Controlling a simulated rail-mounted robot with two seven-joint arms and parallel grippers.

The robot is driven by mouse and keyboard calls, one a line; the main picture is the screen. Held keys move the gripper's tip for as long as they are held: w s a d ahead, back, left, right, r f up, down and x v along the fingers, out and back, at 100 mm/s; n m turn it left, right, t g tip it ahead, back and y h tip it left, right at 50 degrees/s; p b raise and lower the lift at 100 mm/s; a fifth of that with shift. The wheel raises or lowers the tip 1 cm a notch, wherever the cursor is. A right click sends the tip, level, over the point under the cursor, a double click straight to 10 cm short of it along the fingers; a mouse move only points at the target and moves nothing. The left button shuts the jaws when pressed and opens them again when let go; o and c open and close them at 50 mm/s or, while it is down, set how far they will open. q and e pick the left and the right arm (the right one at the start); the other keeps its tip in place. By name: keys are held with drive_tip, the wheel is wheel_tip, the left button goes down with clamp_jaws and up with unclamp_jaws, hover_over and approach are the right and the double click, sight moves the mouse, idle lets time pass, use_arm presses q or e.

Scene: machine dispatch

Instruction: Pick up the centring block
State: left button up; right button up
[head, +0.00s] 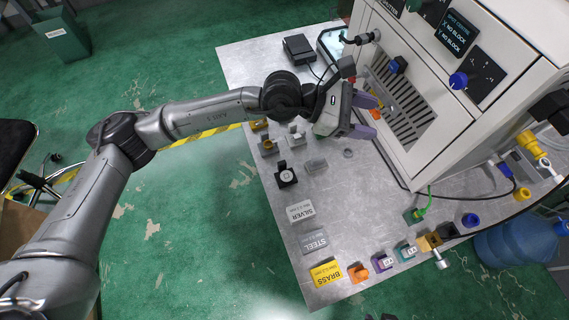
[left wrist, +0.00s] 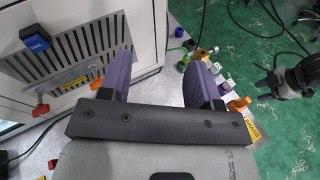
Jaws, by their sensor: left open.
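My left gripper (head: 374,117) has purple fingers, spread apart with nothing visible between them. It is at the front of the machine's slatted bay (head: 400,108), above the table's left part. The left wrist view shows the same open fingers (left wrist: 158,68), with the slatted panel beyond the left one. No piece is clearly marked as the centring block. Small coloured blocks stand along the table's near edge: orange (head: 357,272), purple (head: 381,263), teal (head: 405,250) and a brass-coloured one (head: 430,242). The gripper is well apart from these. A dark jointed part (left wrist: 290,80) at right in the wrist view may be my right arm.
The white machine (head: 470,130) blocks the table's back; its display (head: 457,35) reads "NO BLOCK". Brass (head: 326,273), steel (head: 315,240) and silver (head: 300,211) labelled plates lie at the left edge. A black stand (head: 286,174) is near them. The table's middle is clear.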

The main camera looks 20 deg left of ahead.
use_arm(q)
drive_tip(key=a+f+m+g+y, duration=0.2)
drive_tip(key=a+f+m+y, duration=0.2)
drive_tip(key=a+f+y, duration=0.45)
drive_tip(key=m+g+y+b, duration=0.1)
drive_tip(key=m+g+y, duration=0.1)
drive_tip(key=m+y, duration=0.4)
hover_over(282, 164)
drive_tip(key=f, duration=1.3)
drive_tip(key=shift+s+d+f, duration=0.1)
drive_tip(key=shift+s+f, duration=0.1)
drive_tip(key=shift+f, duration=0.15)
drive_tip(key=shift+w+f+b, duration=0.2)
drive_tip(key=shift+f+b, duration=0.25)
drive_tip(key=shift+f, duration=2.25)
clamp_jaws()
